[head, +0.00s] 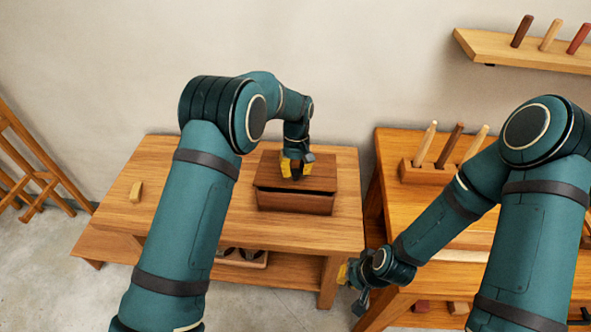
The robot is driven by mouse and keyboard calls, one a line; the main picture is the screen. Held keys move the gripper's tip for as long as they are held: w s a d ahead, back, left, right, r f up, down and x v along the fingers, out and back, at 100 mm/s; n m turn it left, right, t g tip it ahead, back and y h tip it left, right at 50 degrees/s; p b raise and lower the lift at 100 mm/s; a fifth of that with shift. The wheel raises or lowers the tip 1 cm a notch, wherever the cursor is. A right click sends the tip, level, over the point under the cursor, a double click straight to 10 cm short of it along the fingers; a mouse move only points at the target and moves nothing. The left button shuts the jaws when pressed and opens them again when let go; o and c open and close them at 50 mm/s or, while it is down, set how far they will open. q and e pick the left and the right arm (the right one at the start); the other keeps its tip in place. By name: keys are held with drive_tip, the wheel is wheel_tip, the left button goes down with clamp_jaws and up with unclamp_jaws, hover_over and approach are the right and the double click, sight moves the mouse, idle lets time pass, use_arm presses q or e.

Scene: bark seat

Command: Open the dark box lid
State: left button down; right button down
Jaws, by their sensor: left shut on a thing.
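The dark brown wooden box (294,204) sits on the right part of the low wooden table. Its lid (322,176) lies over the top, with a dark line between lid and box along the front. My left gripper (294,170), with yellow fingers, comes down from above onto the middle of the lid and is shut on it. The exact part of the lid between the fingers is hidden by the gripper. My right gripper (350,284) hangs low between the table and the workbench, away from the box; its finger opening cannot be made out.
The low table (290,235) has a small light wood block (136,191) at its left. A workbench (400,140) on the right carries a peg holder (425,173). A wall shelf (500,48) with pegs is above. A wooden rack (30,165) stands far left.

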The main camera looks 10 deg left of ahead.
use_arm(q)
drive_tip(key=shift+w+r+g+p, duration=0.25)
drive_tip(key=shift+r+g+p, duration=0.05)
drive_tip(key=shift+r, duration=0.15)
drive_tip(key=shift+w+r+g+p, duration=0.2)
drive_tip(key=shift+r+g+p, duration=0.1)
drive_tip(key=shift+r, duration=0.15)
drive_tip(key=shift+w+r+p, duration=0.7)
drive_tip(key=shift+w+r, duration=0.6)
drive_tip(key=shift+r, duration=0.1)
drive_tip(key=shift+w+r, duration=0.4)
drive_tip(key=shift+w, duration=0.05)
